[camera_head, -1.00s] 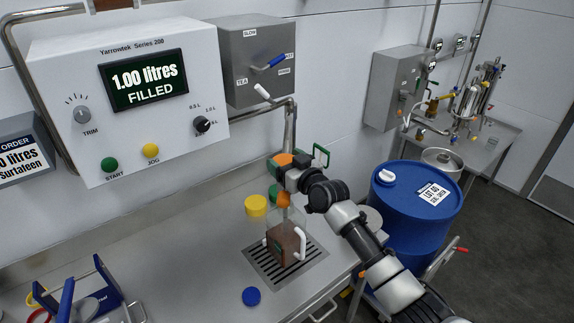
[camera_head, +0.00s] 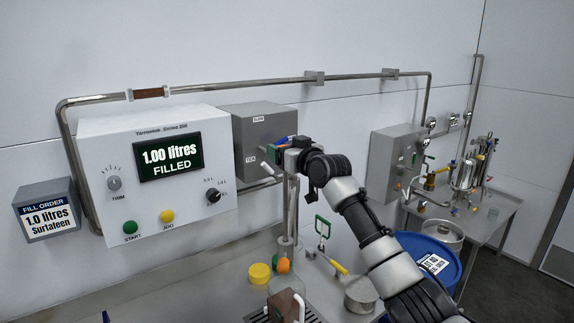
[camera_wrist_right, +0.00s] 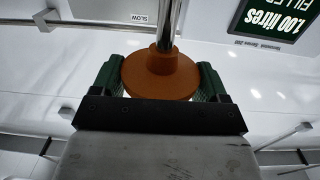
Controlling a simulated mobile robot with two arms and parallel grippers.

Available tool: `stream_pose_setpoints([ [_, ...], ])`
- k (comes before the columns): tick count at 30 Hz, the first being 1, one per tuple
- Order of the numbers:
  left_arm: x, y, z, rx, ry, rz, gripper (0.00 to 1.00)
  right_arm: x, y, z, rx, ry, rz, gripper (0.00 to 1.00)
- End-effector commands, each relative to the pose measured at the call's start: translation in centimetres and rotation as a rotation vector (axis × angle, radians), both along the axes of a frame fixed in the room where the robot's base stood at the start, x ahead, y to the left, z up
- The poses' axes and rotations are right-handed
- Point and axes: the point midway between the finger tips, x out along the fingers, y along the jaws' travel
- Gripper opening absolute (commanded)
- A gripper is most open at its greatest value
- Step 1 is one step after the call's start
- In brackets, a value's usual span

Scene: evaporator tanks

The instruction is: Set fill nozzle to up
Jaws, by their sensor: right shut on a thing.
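My right gripper (camera_head: 287,147) is in front of the grey box beside the filler panel. In the right wrist view its green-padded fingers (camera_wrist_right: 160,84) are shut on an orange flanged collar (camera_wrist_right: 160,66) around a steel rod (camera_wrist_right: 168,22). In the head view the gripper hides this collar. Upright steel tubes (camera_head: 288,208) run down below the gripper. The jug is cut off by the lower edge.
The filler panel (camera_head: 90,150) reads 1.00 litres FILLED. The grey box (camera_head: 262,122) is close behind my gripper, with a blue handle partly hidden. A yellow cap (camera_head: 260,273), a green-framed piece (camera_head: 322,228) and a blue drum (camera_head: 415,250) stand lower down.

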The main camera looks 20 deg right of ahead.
Motion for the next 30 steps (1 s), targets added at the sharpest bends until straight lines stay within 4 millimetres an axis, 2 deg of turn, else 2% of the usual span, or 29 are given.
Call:
stream_pose_setpoints([
  [1, 0.26, -0.01, 0.48, 0.000, -0.004, 0.000, 0.00, -0.04, -0.04, 1.21, 0.002, -0.012, -0.001, 0.32],
  [3, 0.30, -0.02, 0.62, 0.000, -0.005, 0.000, 0.00, -0.03, -0.05, 1.55, 0.003, -0.011, -0.001, 0.32],
  [16, -0.43, 0.03, 0.61, 0.001, 0.007, 0.000, 0.00, -0.06, -0.14, 2.03, 0.004, -0.015, -0.002, 0.32],
  [17, -0.48, 0.03, 0.61, 0.001, 0.007, 0.000, 0.00, -0.06, -0.14, 2.04, 0.004, -0.015, -0.002, 0.78],
  [21, -0.55, 0.04, 0.60, 0.001, 0.009, 0.000, 0.00, -0.04, -0.10, 1.83, 0.003, -0.011, -0.002, 0.99],
  [30, -0.56, 0.03, 0.43, 0.001, 0.009, 0.000, 0.00, -0.17, -0.11, 1.40, 0.000, -0.004, -0.001, 1.00],
])
